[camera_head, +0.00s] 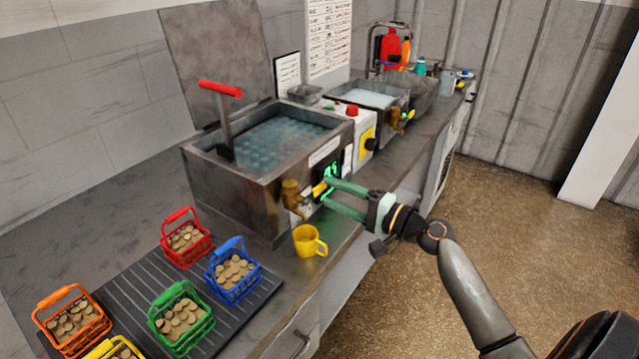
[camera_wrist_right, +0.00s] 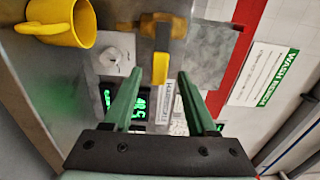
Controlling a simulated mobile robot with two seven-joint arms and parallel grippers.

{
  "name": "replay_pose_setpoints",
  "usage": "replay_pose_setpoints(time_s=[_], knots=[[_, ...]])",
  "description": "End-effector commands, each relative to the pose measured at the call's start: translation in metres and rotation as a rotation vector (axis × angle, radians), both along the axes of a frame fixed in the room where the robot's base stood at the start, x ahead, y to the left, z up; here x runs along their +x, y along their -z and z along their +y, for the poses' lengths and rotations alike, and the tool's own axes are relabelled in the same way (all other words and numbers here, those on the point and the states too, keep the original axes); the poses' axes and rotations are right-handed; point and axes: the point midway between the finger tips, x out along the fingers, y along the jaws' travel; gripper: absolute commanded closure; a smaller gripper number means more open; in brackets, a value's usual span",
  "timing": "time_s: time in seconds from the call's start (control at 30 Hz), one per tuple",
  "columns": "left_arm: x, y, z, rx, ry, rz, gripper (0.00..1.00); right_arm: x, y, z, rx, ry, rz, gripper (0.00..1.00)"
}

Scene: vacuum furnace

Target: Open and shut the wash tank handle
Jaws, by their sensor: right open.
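The wash tank (camera_head: 225,185) is a grey metal tank of bluish water on the counter. A brass tap (camera_head: 291,193) with a yellow handle (camera_head: 319,188) sticks out of its front; the handle also shows in the wrist view (camera_wrist_right: 161,68). My right gripper (camera_head: 328,191) has green fingers and is open in front of the tank. In the wrist view its fingertips (camera_wrist_right: 159,75) lie on either side of the handle's end, with gaps on both sides. I cannot tell how deep the handle sits between them. My left gripper is not in view.
A yellow mug (camera_head: 308,241) stands on the counter below the tap, close to the gripper. Baskets of discs, including a blue one (camera_head: 233,273), stand on a ridged dark mat (camera_head: 132,283). A red-topped T-bar (camera_head: 222,92) rises from the tank. Open floor lies right.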

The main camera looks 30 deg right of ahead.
Motion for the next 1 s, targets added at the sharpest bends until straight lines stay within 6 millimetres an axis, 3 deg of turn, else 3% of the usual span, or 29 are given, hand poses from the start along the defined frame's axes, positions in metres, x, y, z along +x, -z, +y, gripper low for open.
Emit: replay_pose_setpoints(time_s=[0.1,0.3,0.67,1.0], knots=[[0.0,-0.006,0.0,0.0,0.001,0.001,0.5,0.019,-0.002,0.008,-0.001,-0.001,-0.001,0.43],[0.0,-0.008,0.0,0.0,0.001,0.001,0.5,0.035,0.0,0.015,0.0,0.0,0.0,0.43],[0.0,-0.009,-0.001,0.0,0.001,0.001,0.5,0.038,0.001,0.016,-0.002,0.0,0.001,0.44],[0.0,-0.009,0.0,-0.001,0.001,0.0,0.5,0.038,0.001,0.016,-0.001,0.0,0.001,0.82]])
